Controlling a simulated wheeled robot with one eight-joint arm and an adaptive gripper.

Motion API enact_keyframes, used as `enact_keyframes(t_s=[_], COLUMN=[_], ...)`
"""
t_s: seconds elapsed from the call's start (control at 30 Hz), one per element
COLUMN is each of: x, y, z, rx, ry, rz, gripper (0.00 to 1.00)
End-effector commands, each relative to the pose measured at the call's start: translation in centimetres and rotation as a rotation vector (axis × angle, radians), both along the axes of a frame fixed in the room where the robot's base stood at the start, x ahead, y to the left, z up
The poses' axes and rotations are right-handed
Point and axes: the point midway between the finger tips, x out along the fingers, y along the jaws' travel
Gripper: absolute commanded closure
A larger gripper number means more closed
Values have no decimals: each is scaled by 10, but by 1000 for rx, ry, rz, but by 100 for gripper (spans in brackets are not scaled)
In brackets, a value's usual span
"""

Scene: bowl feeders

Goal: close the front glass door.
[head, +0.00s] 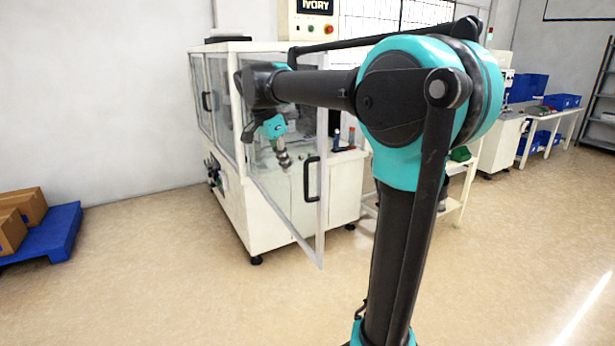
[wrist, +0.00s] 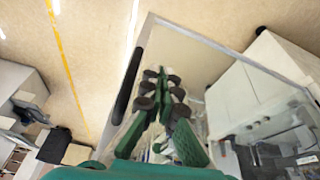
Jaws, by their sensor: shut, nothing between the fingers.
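The front glass door (head: 322,215) of the white machine stands open, its free edge swung out from the cabinet toward the head camera. Its black handle (head: 312,179) is on that free edge. In the wrist view the clear pane (wrist: 215,50) and the handle (wrist: 128,87) lie ahead of my gripper (wrist: 162,100). My gripper (head: 285,160) is shut and empty, close to the pane and left of the handle in the head view. I cannot tell whether it touches the glass. Dark and green shapes beyond the fingers look like a reflection.
The white cabinet (head: 342,195) stands behind the door. A blue pallet (head: 62,235) with cardboard boxes (head: 28,207) lies at the left. A white table (head: 455,190) stands to the right of the machine. The floor before the door is clear.

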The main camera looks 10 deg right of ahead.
Motion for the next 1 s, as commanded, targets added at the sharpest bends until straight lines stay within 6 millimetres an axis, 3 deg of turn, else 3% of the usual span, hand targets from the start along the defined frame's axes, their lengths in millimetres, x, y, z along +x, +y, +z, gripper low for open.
enact_keyframes(t_s=[0.1, 0.27, 0.47, 0.87, 1.0], x=[10, 13, 15, 22, 27], y=[11, 14, 6, -23, -44], z=[28, 39, 18, -54, -52], rx=[-23, -37, -36, -37, -36], ry=[-22, -38, -39, -38, -39], rz=[-98, -157, -161, -159, -160], gripper=[100, 100, 100, 100, 100])
